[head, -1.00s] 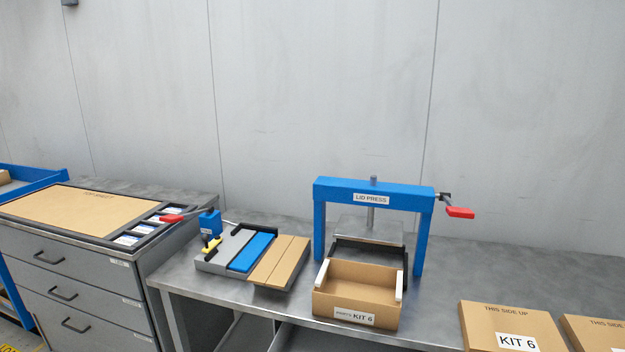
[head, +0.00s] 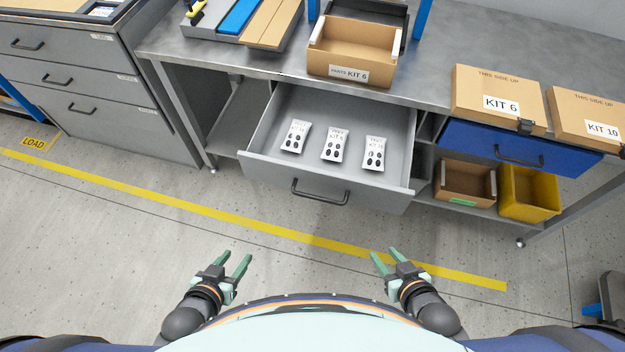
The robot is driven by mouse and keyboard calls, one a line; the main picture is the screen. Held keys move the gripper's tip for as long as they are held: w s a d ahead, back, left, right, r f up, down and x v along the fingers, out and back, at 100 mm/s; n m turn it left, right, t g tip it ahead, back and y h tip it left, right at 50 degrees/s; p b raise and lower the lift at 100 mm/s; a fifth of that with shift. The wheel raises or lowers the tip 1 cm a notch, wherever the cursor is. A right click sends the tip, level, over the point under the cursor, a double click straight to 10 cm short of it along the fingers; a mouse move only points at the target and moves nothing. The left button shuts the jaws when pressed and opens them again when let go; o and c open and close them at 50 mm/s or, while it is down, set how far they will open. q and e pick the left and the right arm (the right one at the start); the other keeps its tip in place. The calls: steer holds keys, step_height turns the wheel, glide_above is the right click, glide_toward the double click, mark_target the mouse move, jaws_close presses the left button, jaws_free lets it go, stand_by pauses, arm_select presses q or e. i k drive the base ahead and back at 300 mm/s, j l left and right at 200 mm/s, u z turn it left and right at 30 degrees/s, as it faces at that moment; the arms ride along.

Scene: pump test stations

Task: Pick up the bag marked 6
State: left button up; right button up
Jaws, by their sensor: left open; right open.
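Three small white bags with dark oval spots lie side by side in an open grey drawer (head: 262,164) in the head view: a left bag (head: 296,136), a middle bag (head: 334,145) and a right bag (head: 375,153). The print on them is small. The middle bag seems to read KIT 6; I cannot read the other two surely. My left gripper (head: 235,257) is open and empty, low in front of the drawer. My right gripper (head: 385,255) is open and empty, also in front of the drawer. Both are apart from the bags.
A cardboard box marked KIT 6 (head: 344,57) stands on the bench above the drawer. Flat boxes marked KIT 6 (head: 480,82) and KIT 10 (head: 590,108) lie to its right. Below are a shut blue drawer (head: 472,140) and a yellow bin (head: 528,190). The floor before the drawer is clear.

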mark_target(336, 139)
steer(key=i+j+z, duration=0.1)
steer(key=j+z, duration=0.25)
steer(key=i+j+z, duration=0.1)
steer(key=j+z, duration=0.25)
steer(key=j, duration=0.15)
steer(key=j+z, duration=0.35)
steer(key=j, duration=0.1)
